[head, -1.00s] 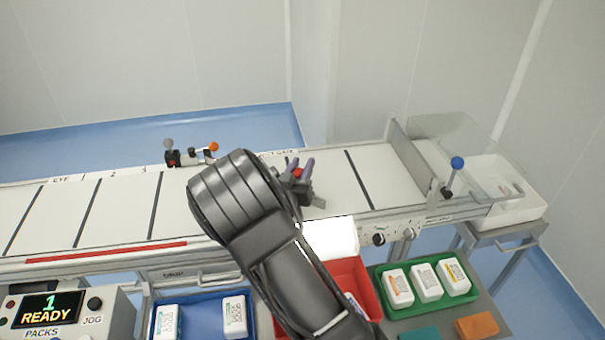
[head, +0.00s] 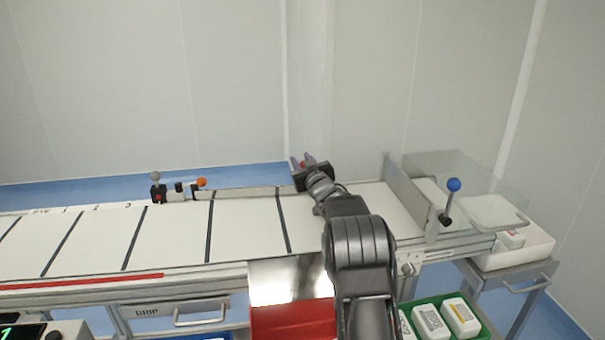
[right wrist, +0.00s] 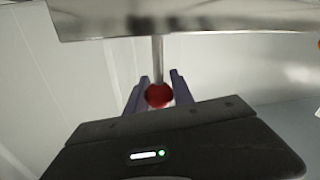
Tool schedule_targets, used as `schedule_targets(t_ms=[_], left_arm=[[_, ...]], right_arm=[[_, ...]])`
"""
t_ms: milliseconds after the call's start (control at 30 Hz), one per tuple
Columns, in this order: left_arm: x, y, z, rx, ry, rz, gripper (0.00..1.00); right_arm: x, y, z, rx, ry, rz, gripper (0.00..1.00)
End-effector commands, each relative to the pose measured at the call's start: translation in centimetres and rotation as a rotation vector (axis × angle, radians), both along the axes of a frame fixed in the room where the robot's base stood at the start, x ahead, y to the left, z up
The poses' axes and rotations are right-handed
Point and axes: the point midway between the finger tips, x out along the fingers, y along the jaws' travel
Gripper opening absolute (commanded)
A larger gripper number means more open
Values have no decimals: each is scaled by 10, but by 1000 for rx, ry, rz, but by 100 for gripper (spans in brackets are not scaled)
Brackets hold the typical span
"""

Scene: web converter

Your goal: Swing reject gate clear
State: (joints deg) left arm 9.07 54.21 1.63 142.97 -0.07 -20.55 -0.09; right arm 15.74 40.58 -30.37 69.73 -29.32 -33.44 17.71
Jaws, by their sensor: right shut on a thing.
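My right gripper (head: 303,164) is at the far edge of the white conveyor belt (head: 245,235), right of its middle. Its fingers are shut around a red knob (right wrist: 159,95), of which a little red also shows between the fingers in the head view (head: 303,164). In the right wrist view the knob sits on a thin metal rod below a metallic plate or bar (right wrist: 200,20), which seems to be the reject gate. In the head view I cannot clearly make out the gate's full length or angle. My left gripper is not in view.
A lever with a blue knob (head: 453,185) stands by a clear-walled box (head: 465,180) at the belt's right end. A sensor bracket with an orange knob (head: 201,182) is on the far rail. A red bin (head: 290,320) and green tray (head: 405,325) are in front. The belt is bare.

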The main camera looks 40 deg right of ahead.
Motion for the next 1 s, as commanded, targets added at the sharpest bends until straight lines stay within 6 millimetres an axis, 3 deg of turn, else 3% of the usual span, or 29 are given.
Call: schedule_targets(t_ms=[233,767,800,1000], left_arm=[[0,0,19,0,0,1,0],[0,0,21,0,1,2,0],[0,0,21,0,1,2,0],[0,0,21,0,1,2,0]], right_arm=[[17,-12,2,-1,2,61,0],[23,-14,4,-3,-4,79,0],[23,-14,4,-3,-4,79,31],[24,-13,2,-2,-2,81,48]])
